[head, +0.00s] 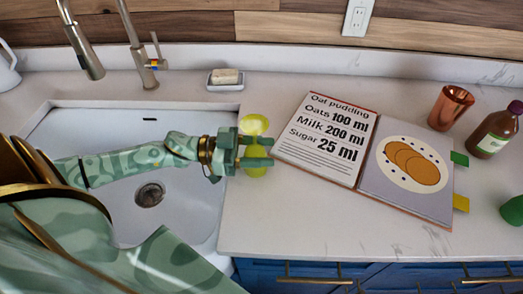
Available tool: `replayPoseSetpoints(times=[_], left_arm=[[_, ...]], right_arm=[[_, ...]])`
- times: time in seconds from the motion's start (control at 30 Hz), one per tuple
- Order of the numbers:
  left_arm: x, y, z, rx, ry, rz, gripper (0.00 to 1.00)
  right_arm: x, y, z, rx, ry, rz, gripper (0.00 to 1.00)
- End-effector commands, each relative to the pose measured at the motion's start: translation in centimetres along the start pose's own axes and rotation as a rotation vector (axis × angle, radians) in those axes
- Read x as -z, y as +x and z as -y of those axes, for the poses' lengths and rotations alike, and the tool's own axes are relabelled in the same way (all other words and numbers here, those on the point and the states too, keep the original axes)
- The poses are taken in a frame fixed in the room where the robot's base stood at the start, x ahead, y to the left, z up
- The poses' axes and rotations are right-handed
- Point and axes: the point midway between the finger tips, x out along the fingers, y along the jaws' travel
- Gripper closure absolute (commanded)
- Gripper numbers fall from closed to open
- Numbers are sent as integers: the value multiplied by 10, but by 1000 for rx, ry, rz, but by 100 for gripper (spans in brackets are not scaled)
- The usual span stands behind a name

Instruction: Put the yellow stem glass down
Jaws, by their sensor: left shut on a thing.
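The yellow stem glass (253,125) is yellow-green and see-through, in the head view just right of the sink. My left gripper (256,152) is shut on it, with the fingers across its middle. Its rounded upper part shows above the fingers and a yellow part shows below them. It is over the white counter (285,215), left of the open recipe book. I cannot tell whether its foot touches the counter. My right gripper is not in view.
The open recipe book (325,138) lies close to the right of the glass. The sink (98,126) is on the left. A soap dish (225,86) stands behind. A copper cup (450,108) and a brown bottle (495,129) stand far right. The front counter is clear.

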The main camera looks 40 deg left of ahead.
Motion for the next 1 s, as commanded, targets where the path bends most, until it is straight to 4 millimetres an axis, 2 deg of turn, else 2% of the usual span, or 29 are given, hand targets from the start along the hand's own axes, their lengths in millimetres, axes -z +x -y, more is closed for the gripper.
replayPoseSetpoints(times=[0.1,0.13,0.2,0.67,0.77,1.0], left_arm=[[-3,0,0,0,-1,0,79],[-3,0,0,0,-1,0,46],[-3,0,0,0,-1,0,32],[1,-1,0,0,0,1,32],[0,-15,0,1,-3,4,32],[1,-72,0,2,-3,6,32]], right_arm=[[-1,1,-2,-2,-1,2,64],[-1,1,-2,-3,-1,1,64],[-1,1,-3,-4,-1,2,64],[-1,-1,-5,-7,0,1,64],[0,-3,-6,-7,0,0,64],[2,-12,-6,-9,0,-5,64]])
